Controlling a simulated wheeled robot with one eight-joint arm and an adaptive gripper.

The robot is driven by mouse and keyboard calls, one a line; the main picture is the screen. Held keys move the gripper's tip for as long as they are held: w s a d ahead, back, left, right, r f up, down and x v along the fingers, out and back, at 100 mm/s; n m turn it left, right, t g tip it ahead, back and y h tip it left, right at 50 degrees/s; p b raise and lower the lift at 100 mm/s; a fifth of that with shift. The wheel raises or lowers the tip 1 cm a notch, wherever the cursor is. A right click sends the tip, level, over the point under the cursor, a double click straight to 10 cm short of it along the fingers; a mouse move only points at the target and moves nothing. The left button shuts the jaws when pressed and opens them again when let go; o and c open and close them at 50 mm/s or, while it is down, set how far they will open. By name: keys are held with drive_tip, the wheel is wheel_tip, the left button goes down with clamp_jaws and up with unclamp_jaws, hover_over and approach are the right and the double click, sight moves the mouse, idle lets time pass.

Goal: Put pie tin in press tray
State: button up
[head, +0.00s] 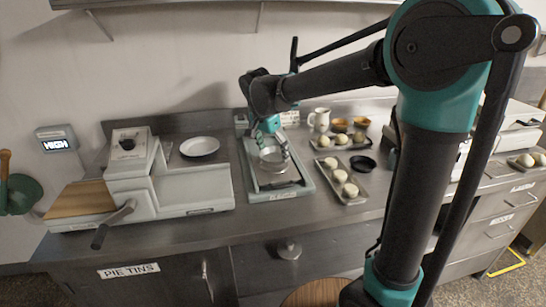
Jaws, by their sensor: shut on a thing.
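The pie tin (273,167) is a shallow round silvery tin. My gripper (271,150) is shut on it, pointing down with a finger on either side. The press tray (277,195) is a flat pale grey-green rectangular frame with a metal bed, standing on the counter in the middle of the view. The tin is over the middle of its bed. I cannot tell whether the tin touches the bed or hangs just above it. My gripper and wrist hide part of the tin and the tray's back.
A grey machine with a crank (120,212) and a white plate (199,147) stand left. A tray of pale dough balls (354,199), a black round dish (362,163), a second dough tray (326,147) and a white jug (319,118) stand right.

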drive_tip(key=shift+f, duration=1.1)
drive_tip(key=o, duration=1)
drive_tip(key=shift+c, duration=0.2)
drive_tip(key=v, duration=1.2)
